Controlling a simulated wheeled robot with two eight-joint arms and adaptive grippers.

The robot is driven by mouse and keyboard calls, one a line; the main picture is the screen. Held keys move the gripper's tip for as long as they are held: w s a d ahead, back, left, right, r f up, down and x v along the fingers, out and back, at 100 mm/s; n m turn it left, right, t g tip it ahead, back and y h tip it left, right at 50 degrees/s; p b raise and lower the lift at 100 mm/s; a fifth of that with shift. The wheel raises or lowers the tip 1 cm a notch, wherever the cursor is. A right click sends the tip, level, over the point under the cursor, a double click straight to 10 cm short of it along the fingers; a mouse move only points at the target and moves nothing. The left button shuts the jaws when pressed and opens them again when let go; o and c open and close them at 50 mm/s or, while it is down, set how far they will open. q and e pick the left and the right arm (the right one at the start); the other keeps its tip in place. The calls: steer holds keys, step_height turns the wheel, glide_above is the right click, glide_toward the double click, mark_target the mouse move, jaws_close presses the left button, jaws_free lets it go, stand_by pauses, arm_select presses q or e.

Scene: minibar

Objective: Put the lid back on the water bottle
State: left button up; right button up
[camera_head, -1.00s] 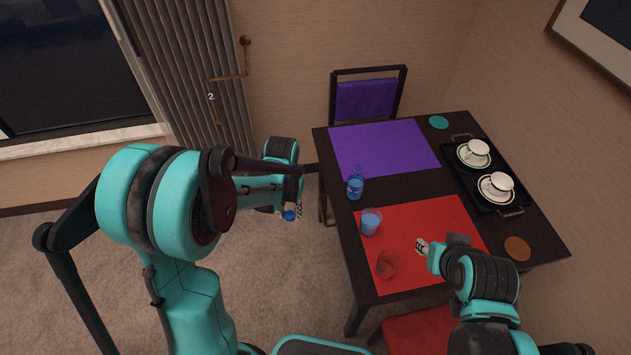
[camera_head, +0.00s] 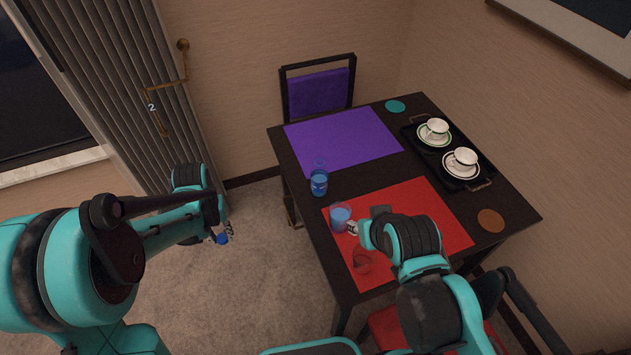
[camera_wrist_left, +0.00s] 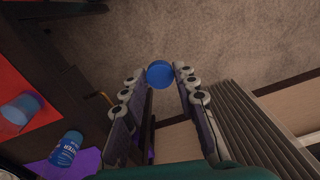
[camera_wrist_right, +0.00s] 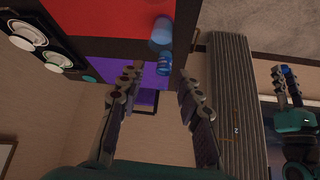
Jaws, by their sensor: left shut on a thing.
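The water bottle (camera_head: 319,183), blue with no lid visible on top, stands upright near the table's left edge. It shows at the lower left of the left wrist view (camera_wrist_left: 67,148). The blue lid (camera_wrist_left: 159,74) is between the fingertips of my left gripper (camera_wrist_left: 162,78). That gripper (camera_head: 226,234) is shut on the lid, over the carpet left of the table and apart from the bottle. My right gripper (camera_head: 354,228) is open and empty beside the glass. In the right wrist view the bottle (camera_wrist_right: 163,68) appears between its fingers, beyond the tips.
A glass of blue water (camera_head: 340,217) and a clear red-tinted glass (camera_head: 362,262) stand on the red mat (camera_head: 440,220). A purple mat (camera_head: 345,140) is behind. A black tray (camera_head: 480,183) with two cups on saucers sits at right. Chairs stand at the back and front.

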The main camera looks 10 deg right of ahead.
steer(key=o, duration=0.6)
steer(key=shift+c, duration=0.2)
arm_select(q)
steer(key=shift+w, duration=0.2)
arm_select(e)
steer(key=o, duration=0.4)
steer(key=shift+w+f, duration=0.1)
steer(key=shift+w, duration=0.05)
steer(key=w+a+f+m+t+h+b, duration=0.15)
steer(key=w+f+h+b, duration=0.4)
steer(key=w, duration=0.75)
arm_select(q)
steer(key=w+d+f+m, duration=0.2)
steer(key=w+m, duration=0.1)
steer(key=w, duration=0.4)
steer(key=w+d+f+m+b, duration=0.1)
steer(key=w+d+f+m, duration=0.2)
steer(key=w, duration=0.5)
steer(key=w+d+f+m, duration=0.3)
steer(key=w, duration=0.4)
steer(key=shift+w+d+m, duration=0.2)
steer(key=shift+d+m, duration=0.05)
steer(key=shift+m, duration=0.05)
arm_select(e)
steer(key=w+a+f+m+t, duration=0.3)
steer(key=w+a+f+t, duration=0.1)
steer(key=w+a+f, duration=0.3)
steer(key=shift+w+f, duration=0.25)
steer(key=shift+f, duration=0.85)
